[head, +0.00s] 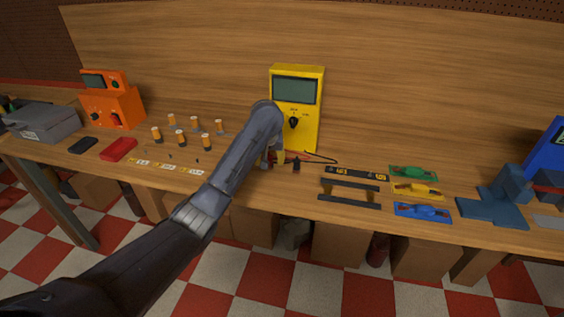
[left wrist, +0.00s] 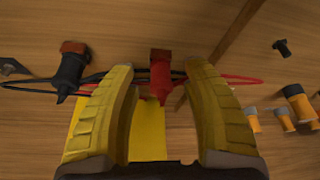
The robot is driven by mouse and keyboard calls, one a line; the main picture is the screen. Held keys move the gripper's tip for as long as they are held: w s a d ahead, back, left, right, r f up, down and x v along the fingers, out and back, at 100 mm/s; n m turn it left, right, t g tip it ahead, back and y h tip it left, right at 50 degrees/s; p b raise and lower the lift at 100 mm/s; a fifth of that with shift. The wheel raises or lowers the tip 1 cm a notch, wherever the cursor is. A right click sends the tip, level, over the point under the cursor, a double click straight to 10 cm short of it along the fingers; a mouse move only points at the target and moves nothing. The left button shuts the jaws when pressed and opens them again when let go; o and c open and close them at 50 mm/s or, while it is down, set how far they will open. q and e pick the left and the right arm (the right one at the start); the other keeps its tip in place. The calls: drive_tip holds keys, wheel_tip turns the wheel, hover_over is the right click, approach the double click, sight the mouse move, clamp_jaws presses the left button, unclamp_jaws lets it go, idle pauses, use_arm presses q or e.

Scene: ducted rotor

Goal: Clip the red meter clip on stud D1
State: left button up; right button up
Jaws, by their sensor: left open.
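The red meter clip (left wrist: 160,75) shows in the left wrist view, lying on the wood between the two fingers of my left gripper (left wrist: 163,72). The yellow fingers are open, with a gap visible on each side of the clip. In the head view my left gripper (head: 274,158) is low over the bench in front of the yellow meter (head: 308,138), and my arm hides most of the clip there. Stud D1 cannot be picked out; small dark studs (head: 197,160) stand behind white-and-yellow labels (head: 166,167) too small to read.
A black clip (left wrist: 70,70) lies beside the red one, with leads running between. Several orange cylinders (head: 181,139) stand left of my arm. Black bars (head: 348,201) and coloured trowel-like tools (head: 418,191) lie to the right. A red tray (head: 118,150) is at left.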

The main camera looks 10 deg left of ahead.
use_arm(q)
drive_tip(key=shift+w+a+f, duration=0.1)
drive_tip(key=shift+w+f, duration=0.1)
drive_tip(key=shift+f, duration=0.2)
clamp_jaws()
idle(0.4)
